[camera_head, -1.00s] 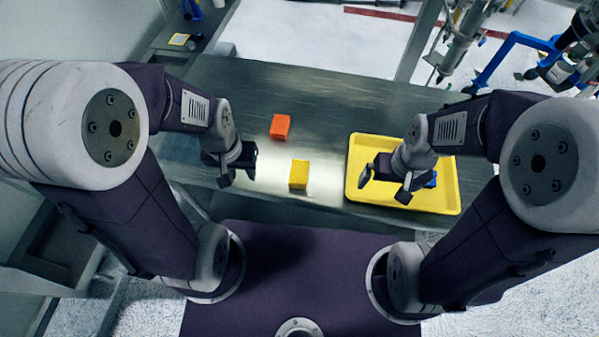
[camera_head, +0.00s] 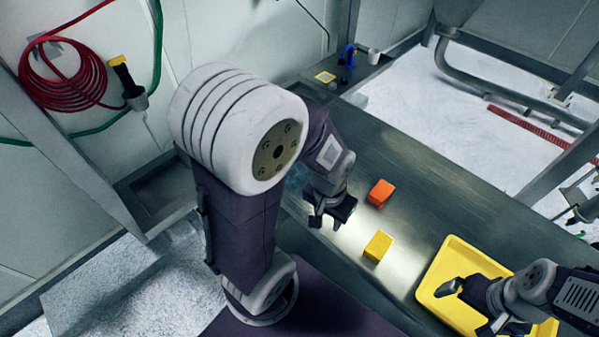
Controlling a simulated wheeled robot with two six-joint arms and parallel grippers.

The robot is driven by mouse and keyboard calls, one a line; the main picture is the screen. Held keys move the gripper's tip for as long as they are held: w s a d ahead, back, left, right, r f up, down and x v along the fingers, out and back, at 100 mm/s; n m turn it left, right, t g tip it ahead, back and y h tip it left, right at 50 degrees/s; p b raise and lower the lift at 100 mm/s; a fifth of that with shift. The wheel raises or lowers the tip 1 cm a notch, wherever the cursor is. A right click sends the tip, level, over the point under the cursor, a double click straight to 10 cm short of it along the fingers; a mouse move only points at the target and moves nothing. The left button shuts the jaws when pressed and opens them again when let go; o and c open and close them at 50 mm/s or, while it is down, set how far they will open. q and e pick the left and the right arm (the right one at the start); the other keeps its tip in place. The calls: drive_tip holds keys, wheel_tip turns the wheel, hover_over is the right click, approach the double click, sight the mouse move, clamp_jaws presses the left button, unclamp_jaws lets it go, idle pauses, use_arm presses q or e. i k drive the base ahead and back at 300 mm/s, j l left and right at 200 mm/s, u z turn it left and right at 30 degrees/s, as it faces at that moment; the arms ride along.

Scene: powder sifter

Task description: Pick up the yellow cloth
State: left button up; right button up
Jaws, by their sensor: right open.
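A yellow block-shaped thing (camera_head: 378,246), which looks like the folded yellow cloth, lies on the metal table (camera_head: 330,235). An orange block-shaped thing (camera_head: 380,193) lies behind it. My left gripper (camera_head: 329,222) hangs over the table's near part, to the left of the yellow cloth and apart from it. Its fingers are dark, and their gap is hard to make out. My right gripper (camera_head: 468,308) is open over the yellow tray (camera_head: 431,265), to the right of the yellow cloth. It seems to hold nothing.
A side table at the back (camera_head: 352,82) holds a small yellow-framed item (camera_head: 325,77), a blue item (camera_head: 347,54) and a white cup (camera_head: 373,56). A red hose (camera_head: 62,75) hangs on the left wall. The table behind the orange thing is clear.

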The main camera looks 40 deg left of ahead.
sight(376, 249)
drive_tip(key=j+z, duration=0.35)
drive_tip(key=z, duration=0.15)
drive_tip(key=k+j+z, duration=0.1)
drive_tip(key=j+z, duration=0.25)
drive_tip(key=z, duration=0.15)
drive_tip(key=k+j+z, duration=0.15)
drive_tip(key=j+z, duration=0.2)
drive_tip(key=z, duration=0.15)
drive_tip(key=k+j+z, duration=0.15)
drive_tip(key=z, duration=0.3)
drive_tip(key=k+j+z, duration=0.25)
drive_tip(key=z, duration=0.25)
